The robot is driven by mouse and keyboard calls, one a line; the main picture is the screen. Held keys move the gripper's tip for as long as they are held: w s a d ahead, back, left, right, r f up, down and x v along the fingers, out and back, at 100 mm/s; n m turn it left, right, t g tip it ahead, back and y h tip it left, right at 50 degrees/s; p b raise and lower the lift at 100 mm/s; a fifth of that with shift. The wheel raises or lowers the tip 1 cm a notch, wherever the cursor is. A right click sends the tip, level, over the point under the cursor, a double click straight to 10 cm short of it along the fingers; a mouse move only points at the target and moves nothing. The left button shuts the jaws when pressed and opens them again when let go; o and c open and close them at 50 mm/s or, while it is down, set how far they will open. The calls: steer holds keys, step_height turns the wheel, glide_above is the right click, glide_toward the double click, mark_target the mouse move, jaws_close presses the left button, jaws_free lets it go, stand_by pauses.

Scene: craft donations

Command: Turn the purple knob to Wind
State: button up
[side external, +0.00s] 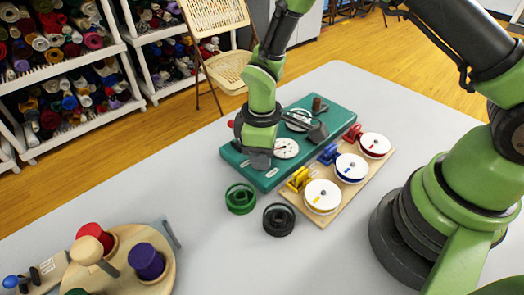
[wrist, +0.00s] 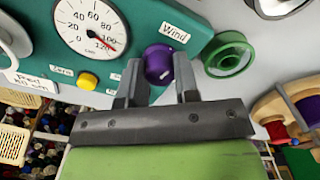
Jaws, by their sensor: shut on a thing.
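In the side view my gripper (side external: 258,158) is down over the front-left end of the green panel (side external: 340,113) and hides the knob. A gauge (wrist: 90,27) with a red needle near 100 to 120 is beside the knob.
A yellow button (wrist: 88,80) with a "Zero" label is left of the knob. A green spool (side external: 240,199) and a black spool (side external: 279,220) stand close in front. A wooden board (side external: 308,222) with three white discs is right. A round wooden tray (side external: 124,236) holds spools.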

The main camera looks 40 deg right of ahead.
steer(key=shift+w+n, duration=0.1)
steer(key=shift+n, duration=0.5)
steer(key=o, duration=0.9)
steer(key=shift+o, duration=0.2)
steer(key=shift+r, duration=0.1)
step_height(320, 180, up, 9)
steer(key=shift+r, duration=0.45)
